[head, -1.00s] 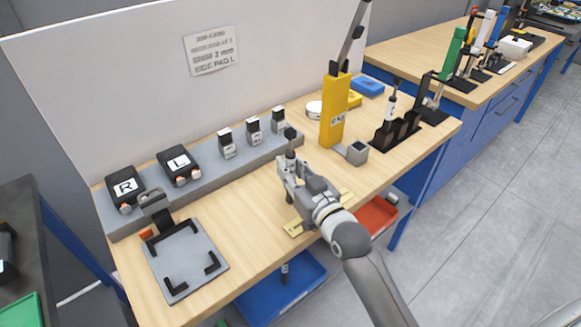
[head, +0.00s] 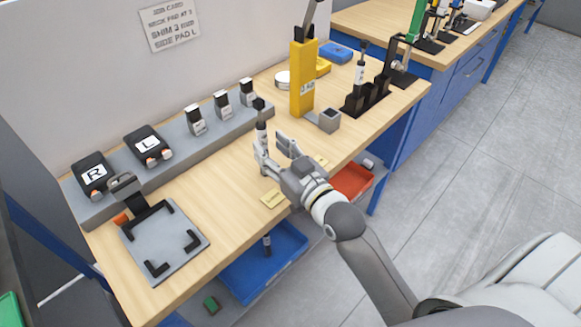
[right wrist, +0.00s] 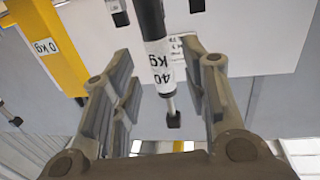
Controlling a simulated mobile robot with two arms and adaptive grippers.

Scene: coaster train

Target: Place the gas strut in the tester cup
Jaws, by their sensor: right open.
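The gas strut (head: 262,135), a slim tube with a black top and white label, is roughly upright above the left middle of the bench. In the right wrist view the strut (right wrist: 155,45) shows a "40 kg" label and a thin rod end, seen between the spread fingers with gaps on both sides. My right gripper (head: 274,150) is open around or just in front of it; the strut's foot is hidden by a finger. The tester cup (head: 329,120) is a small grey square cup beside the yellow tester (head: 302,80). My left gripper is not in view.
A black rack (head: 368,95) holding another strut stands right of the cup. A grey ledge (head: 170,165) with R and L pads runs along the wall. A grey plate (head: 165,240) lies front left. Blue (head: 290,262) and red (head: 352,182) bins sit below the bench edge.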

